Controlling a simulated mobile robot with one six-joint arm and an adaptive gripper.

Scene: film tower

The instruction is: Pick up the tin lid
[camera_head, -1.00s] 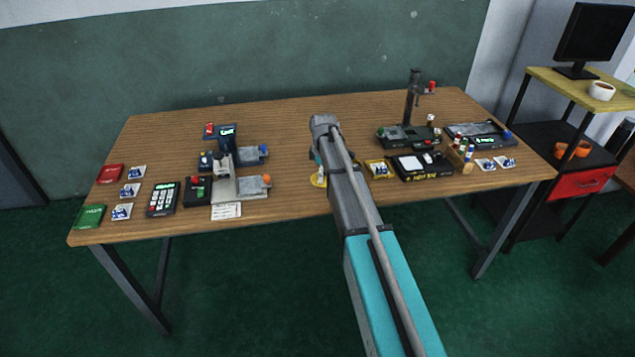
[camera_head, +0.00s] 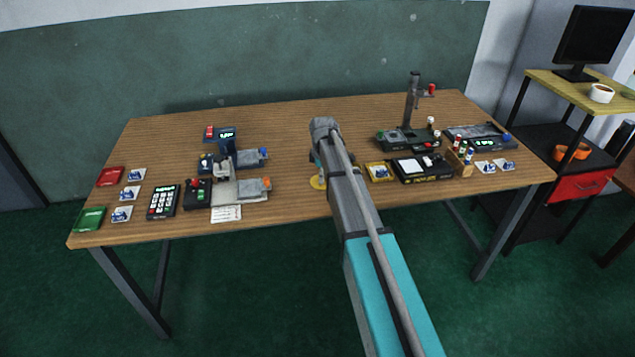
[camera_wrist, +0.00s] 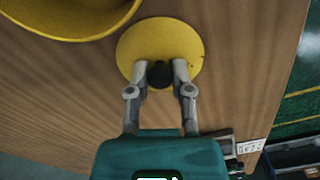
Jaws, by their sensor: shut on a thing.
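The tin lid (camera_wrist: 135,48) is a round yellow disc with a black knob (camera_wrist: 160,76) in its middle. My gripper (camera_wrist: 160,66) is shut on the knob, one finger on each side. A yellow round tin (camera_wrist: 65,32) shows in part at the top left of the wrist view, apart from the lid. I cannot tell whether the lid touches the table.
The wooden table (camera_head: 290,120) holds a grey machine (camera_head: 238,190) and a keypad (camera_head: 163,201) left of my arm. A yellow-edged card (camera_head: 380,173), a black tray (camera_head: 422,168) and a dark stand (camera_head: 410,115) are to the right. The table's back middle is clear.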

